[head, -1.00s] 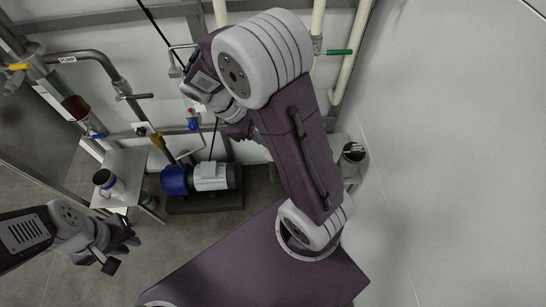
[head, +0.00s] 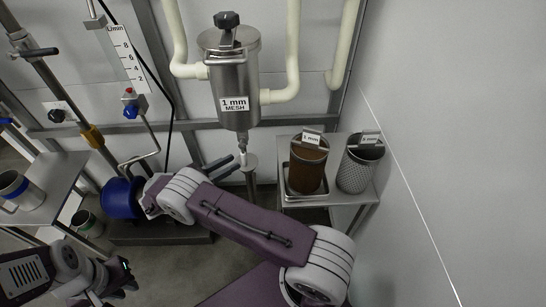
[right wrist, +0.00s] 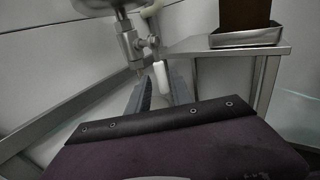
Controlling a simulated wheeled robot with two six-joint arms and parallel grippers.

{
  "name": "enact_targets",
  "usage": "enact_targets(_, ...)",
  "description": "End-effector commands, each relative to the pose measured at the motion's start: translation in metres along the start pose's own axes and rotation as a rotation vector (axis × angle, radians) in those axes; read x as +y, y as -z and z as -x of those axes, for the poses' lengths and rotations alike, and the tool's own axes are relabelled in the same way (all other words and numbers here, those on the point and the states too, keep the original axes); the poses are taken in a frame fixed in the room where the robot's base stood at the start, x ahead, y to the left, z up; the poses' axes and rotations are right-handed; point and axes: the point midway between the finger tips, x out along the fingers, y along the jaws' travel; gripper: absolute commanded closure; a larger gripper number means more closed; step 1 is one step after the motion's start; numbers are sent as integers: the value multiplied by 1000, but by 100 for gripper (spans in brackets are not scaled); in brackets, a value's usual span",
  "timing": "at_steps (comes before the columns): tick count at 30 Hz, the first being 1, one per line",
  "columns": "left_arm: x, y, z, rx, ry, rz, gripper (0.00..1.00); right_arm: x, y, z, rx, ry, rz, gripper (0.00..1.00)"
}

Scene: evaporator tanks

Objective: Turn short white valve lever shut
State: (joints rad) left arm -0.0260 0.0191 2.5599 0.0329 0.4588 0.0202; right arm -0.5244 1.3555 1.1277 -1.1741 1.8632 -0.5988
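The short white valve lever (right wrist: 160,77) hangs from a metal drain valve (right wrist: 130,42) in the right wrist view. In the head view the valve (head: 243,150) sits under the steel strainer canister marked "1 mm MESH" (head: 236,85). My right gripper (right wrist: 158,92) is open, its two dark fingers apart with the lever showing between them; I cannot tell whether they touch it. In the head view my right gripper (head: 228,166) is just left of and below the valve. My left gripper (head: 122,279) is low at the left, away from the valve; its finger gap is unclear.
A steel side table (head: 358,197) right of the valve holds a brown mesh basket (head: 306,168) in a tray and a grey perforated basket (head: 359,170). Cream pipes (head: 292,50) flank the canister. A blue motor (head: 122,199) stands below left.

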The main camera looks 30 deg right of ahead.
Motion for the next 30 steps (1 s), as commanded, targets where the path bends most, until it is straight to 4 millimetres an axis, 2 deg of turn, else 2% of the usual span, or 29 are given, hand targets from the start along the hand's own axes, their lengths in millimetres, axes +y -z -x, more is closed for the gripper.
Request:
enact_targets(4,0,0,0,1,0,1,81,0,0,1,-1,-4,1,74)
enact_targets(7,0,0,-3,1,0,1,81,0,1,-10,0,-3,1,74)
enact_targets(15,-1,-2,-22,0,0,1,81,0,4,-66,1,0,1,74)
enact_targets(18,-1,-3,-26,0,0,1,81,0,3,-80,1,-1,1,74)
enact_targets(22,-1,-3,-28,0,0,1,81,0,2,-89,2,-2,0,74)
enact_targets(29,-1,-3,-27,0,0,1,81,0,0,-90,2,-3,0,74)
enact_targets(30,-1,-3,-27,0,0,1,81,0,0,-90,2,-3,0,82)
